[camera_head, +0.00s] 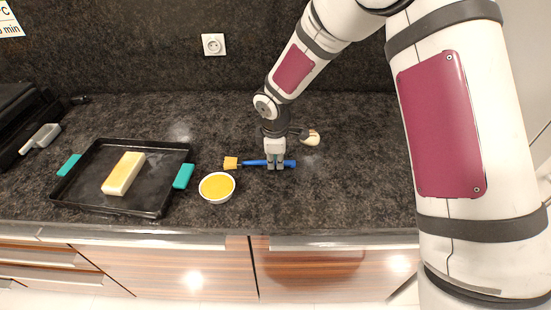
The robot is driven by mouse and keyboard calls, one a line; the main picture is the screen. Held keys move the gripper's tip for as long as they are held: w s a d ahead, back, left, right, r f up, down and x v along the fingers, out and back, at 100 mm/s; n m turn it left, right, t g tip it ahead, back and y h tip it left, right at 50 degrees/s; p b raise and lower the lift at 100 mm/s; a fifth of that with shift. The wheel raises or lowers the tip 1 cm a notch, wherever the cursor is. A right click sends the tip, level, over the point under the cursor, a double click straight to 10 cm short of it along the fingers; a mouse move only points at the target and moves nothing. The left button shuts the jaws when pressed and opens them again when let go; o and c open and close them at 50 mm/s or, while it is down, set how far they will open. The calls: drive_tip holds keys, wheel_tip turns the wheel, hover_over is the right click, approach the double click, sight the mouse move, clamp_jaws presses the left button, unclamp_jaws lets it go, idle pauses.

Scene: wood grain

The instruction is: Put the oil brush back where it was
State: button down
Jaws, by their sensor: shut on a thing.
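The oil brush (250,163) has a blue handle and a yellow-orange head that points left. It lies level, at or just above the dark countertop; I cannot tell if it touches. My gripper (276,164) points down and is shut on the blue handle, which shows on both sides of the fingers. A small white bowl (217,199) of yellow oil stands just below and left of the brush head. A black tray (166,203) with teal handles stands at the left and holds a pale yellow block (123,173).
A small pale, rounded object (312,138) lies behind and right of my gripper. A grey-handled item (41,138) and a dark appliance (18,115) are at the far left. A wall socket (213,44) is at the back. The counter (350,190) right of my gripper is clear.

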drive_tip(key=shift+f, duration=0.2)
drive_tip(key=c, duration=1.6)
unclamp_jaws()
drive_tip(key=v, duration=1.2)
drive_tip(key=shift+r+b, duration=0.2)
drive_tip(key=shift+b, duration=0.2)
drive_tip(key=s+d+r+m+t+h, duration=0.1)
drive_tip(key=s+d+r+m+t, duration=0.1)
drive_tip(key=s+d+r+m, duration=1.1)
drive_tip(key=s, duration=0.3)
drive_tip(key=s+d+r+m, duration=0.1)
drive_tip(key=s+d+m, duration=0.1)
drive_tip(key=s, duration=0.4)
drive_tip(key=s+d+r+m+y, duration=0.1)
drive_tip(key=s+d+r+m, duration=0.1)
drive_tip(key=s, duration=0.3)
drive_tip(key=shift+s+d+r+m+t, duration=0.3)
drive_tip(key=shift+d+r+t, duration=0.05)
drive_tip(key=shift+t, duration=0.05)
